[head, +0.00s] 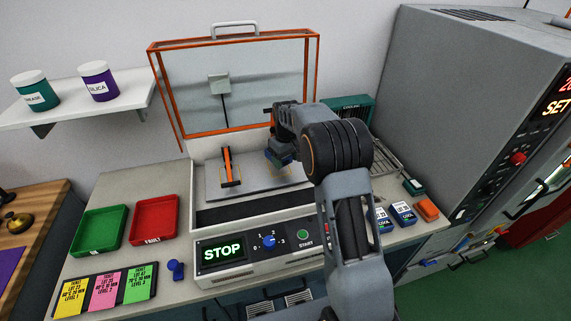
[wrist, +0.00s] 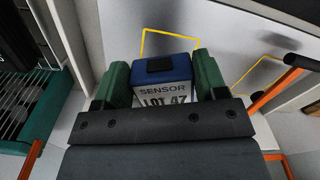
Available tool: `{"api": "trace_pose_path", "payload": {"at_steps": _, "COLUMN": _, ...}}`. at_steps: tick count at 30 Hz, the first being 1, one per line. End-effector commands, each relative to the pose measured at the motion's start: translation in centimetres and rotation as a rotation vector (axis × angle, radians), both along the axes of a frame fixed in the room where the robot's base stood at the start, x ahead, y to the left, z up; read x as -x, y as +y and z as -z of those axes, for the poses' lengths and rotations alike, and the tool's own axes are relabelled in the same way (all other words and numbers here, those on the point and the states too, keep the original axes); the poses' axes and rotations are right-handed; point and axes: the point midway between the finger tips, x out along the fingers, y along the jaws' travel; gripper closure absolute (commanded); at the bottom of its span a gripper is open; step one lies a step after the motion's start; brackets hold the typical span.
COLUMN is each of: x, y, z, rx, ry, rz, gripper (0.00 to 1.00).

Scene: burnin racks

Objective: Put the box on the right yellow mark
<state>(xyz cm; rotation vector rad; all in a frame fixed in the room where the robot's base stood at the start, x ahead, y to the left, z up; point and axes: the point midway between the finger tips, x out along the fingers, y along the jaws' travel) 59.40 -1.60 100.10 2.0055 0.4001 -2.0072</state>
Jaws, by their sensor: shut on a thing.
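The box (wrist: 165,97) is blue on top with a black patch and a white label reading SENSOR LOT 47. My gripper (wrist: 168,85) is shut on it, one green finger on each side. In the head view my gripper (head: 281,157) is over the grey plate (head: 262,190) inside the open-lidded tester, and the box is mostly hidden there. The wrist view looks from the opposite side. In it one yellow outline (wrist: 147,42), the right mark, shows just beyond the box and partly behind it. The other yellow outline (wrist: 240,80) is off to the right. I cannot tell whether the box touches the plate.
The orange-framed lid (head: 235,85) is raised behind. A green tray (head: 99,230) and a red tray (head: 155,218) are at left. Blue-and-white boxes (head: 403,213) are at right, by a grey oven (head: 470,100).

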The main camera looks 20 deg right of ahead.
Motion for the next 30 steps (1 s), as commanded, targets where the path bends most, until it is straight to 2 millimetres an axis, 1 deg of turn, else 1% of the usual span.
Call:
{"api": "trace_pose_path", "payload": {"at_steps": 6, "x": -0.7, "y": -0.1, "z": 0.8, "rx": 0.000, "ry": 0.000, "rz": 0.000, "gripper": 0.63}}
{"api": "trace_pose_path", "payload": {"at_steps": 12, "x": -0.6, "y": 0.0, "z": 3.3, "rx": 0.000, "ry": 0.001, "rz": 0.000, "gripper": 0.63}}
{"api": "trace_pose_path", "payload": {"at_steps": 14, "x": -0.7, "y": 0.0, "z": 3.7, "rx": 0.000, "ry": -0.001, "rz": 0.000, "gripper": 0.63}}
{"api": "trace_pose_path", "payload": {"at_steps": 21, "x": -0.7, "y": 0.0, "z": 3.8, "rx": 0.000, "ry": -0.002, "rz": 0.000, "gripper": 0.63}}
{"api": "trace_pose_path", "payload": {"at_steps": 25, "x": -0.6, "y": 0.0, "z": 4.2, "rx": 0.000, "ry": -0.001, "rz": 0.000, "gripper": 0.63}}
{"api": "trace_pose_path", "payload": {"at_steps": 26, "x": -0.6, "y": 0.0, "z": 4.2, "rx": 0.000, "ry": 0.000, "rz": -0.001, "gripper": 0.33}}
{"api": "trace_pose_path", "payload": {"at_steps": 30, "x": -0.6, "y": 0.0, "z": 4.1, "rx": 0.000, "ry": 0.000, "rz": 0.000, "gripper": 0.20}}
